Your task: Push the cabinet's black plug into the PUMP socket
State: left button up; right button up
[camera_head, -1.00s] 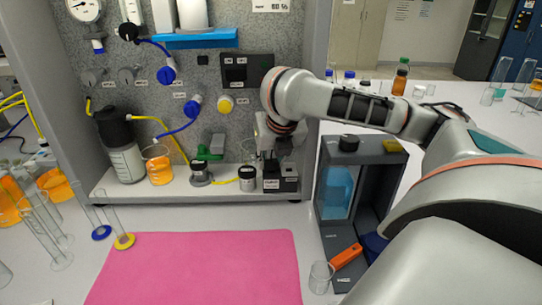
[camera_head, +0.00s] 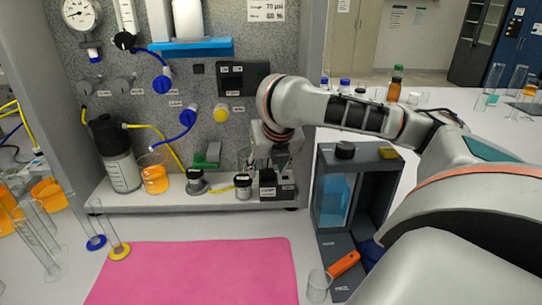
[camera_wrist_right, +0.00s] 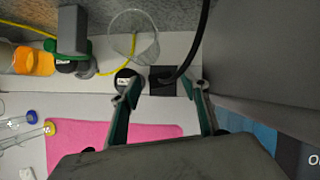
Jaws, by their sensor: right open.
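A black cable (camera_wrist_right: 202,35) hangs down in the right wrist view and ends at a small dark block (camera_wrist_right: 160,84) on the shelf. The plug at its end is small and dark, and I cannot make out its shape. In the head view the dark block (camera_head: 268,191) stands at the shelf's right end, under my right gripper (camera_head: 268,160). My right gripper (camera_wrist_right: 167,90) is open, its fingers apart on either side of the block in the wrist view. A black panel (camera_head: 243,79) with small labels is on the cabinet wall. I cannot read which socket is PUMP. My left gripper is not in view.
A black-lidded jar (camera_wrist_right: 127,80) stands close beside the block, and a clear glass vessel (camera_wrist_right: 133,36) is nearby. The cabinet's side wall (camera_head: 311,90) is close on the right. A grey open-fronted case (camera_head: 382,200) stands right of it. The pink mat (camera_head: 195,272) is clear.

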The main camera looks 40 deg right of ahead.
jog(key=v, duration=1.1)
jog(key=shift+s, duration=0.15)
dwell(0.3)
